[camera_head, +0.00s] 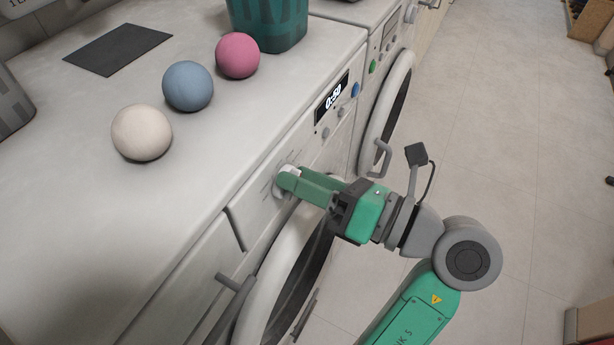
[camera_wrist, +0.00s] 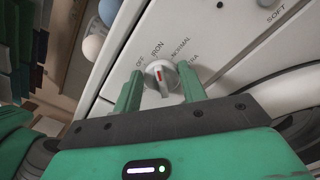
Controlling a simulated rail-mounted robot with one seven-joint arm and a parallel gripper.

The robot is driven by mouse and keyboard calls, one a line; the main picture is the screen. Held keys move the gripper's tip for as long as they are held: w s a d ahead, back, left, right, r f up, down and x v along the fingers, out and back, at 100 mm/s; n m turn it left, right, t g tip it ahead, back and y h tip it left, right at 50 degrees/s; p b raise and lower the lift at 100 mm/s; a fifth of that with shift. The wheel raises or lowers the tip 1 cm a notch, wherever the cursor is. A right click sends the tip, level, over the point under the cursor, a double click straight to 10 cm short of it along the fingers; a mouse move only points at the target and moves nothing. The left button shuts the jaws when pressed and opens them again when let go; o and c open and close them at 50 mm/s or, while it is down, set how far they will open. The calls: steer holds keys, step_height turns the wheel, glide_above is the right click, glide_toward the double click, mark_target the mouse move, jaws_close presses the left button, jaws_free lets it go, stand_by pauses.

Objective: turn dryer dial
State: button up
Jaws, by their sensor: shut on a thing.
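The dryer dial (camera_wrist: 155,83) is a round pale knob with a red mark on the front panel. Labels around it read OFF, IRON, NORMAL and one partly hidden ending in RA. The red mark points up, roughly at IRON. My gripper (camera_wrist: 160,88) has its green fingers on either side of the dial and is shut on it. In the head view my gripper (camera_head: 286,182) reaches the panel from the right, and its fingers hide most of the dial. The dryer's display (camera_head: 334,97) is lit and seems to read 0:50.
White, blue and pink balls (camera_head: 142,132) sit on the machine top, with a dark mat (camera_head: 117,49) and a teal basket (camera_head: 268,24) behind. The round dryer door (camera_head: 277,262) is below the dial. A second machine stands beyond.

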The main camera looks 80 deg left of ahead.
steer(key=o, duration=1)
steer(key=shift+c, duration=0.2)
steer(key=p+v, duration=0.1)
steer(key=v, duration=0.7)
